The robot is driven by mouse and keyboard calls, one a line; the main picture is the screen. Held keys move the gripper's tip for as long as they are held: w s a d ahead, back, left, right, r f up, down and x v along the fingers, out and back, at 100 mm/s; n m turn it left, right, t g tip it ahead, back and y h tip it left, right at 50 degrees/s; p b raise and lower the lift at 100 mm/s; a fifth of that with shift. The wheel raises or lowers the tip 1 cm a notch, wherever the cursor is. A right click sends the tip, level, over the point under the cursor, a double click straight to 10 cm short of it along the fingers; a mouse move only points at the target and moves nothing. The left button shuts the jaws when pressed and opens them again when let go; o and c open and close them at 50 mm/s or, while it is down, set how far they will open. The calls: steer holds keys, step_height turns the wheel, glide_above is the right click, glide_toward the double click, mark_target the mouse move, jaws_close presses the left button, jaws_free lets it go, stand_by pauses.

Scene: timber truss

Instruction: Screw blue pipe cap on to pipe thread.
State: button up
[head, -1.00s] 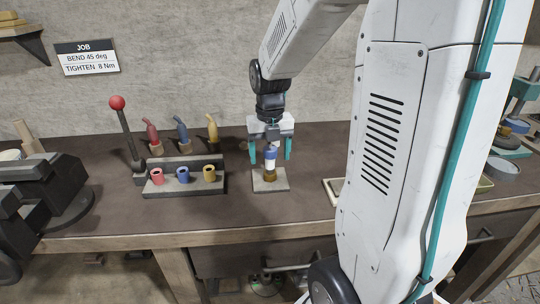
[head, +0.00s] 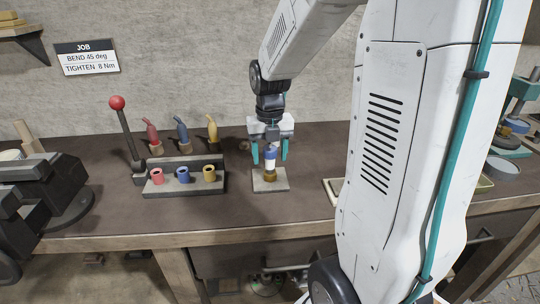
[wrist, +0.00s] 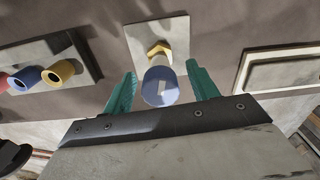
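The blue pipe cap (head: 270,153) sits on top of the upright white pipe (head: 270,165), which rises from a brass fitting (head: 270,176) on a square grey plate (head: 270,186). My gripper (head: 270,154) is above the pipe, with its teal fingers on either side of the cap. In the wrist view the cap (wrist: 160,93) lies between the fingertips of my gripper (wrist: 162,88), with a gap on each side. The gripper is open. A pale mark shows on the cap's top. The thread is not seen clearly, so I cannot tell how far the cap is on.
Left of the plate stands a rack (head: 185,185) with red, blue and yellow sleeves, and a red-knobbed lever (head: 117,103). Red, blue and yellow handled tools (head: 182,130) stand behind. A shallow tray (head: 334,188) is at right. The bench between rack and plate is clear.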

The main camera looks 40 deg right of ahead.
mark_target(271, 148)
step_height(271, 148, up, 8)
steer(key=shift+f, duration=0.1)
steer(key=m, duration=0.4)
steer(key=shift+s+a+f, duration=0.1)
steer(key=shift+s, duration=0.1)
steer(key=s+a+r+m, duration=0.1)
steer(key=s+a+m, duration=0.6)
steer(key=m, duration=0.6)
steer(key=s+a+r+m+t, duration=0.1)
steer(key=s+a+m, duration=0.6)
steer(key=s+m, duration=0.5)
steer(key=shift+a+r+m, duration=0.15)
steer(key=shift+a+m, duration=0.05)
steer(key=shift+m, duration=0.4)
steer(key=shift+d, duration=0.1)
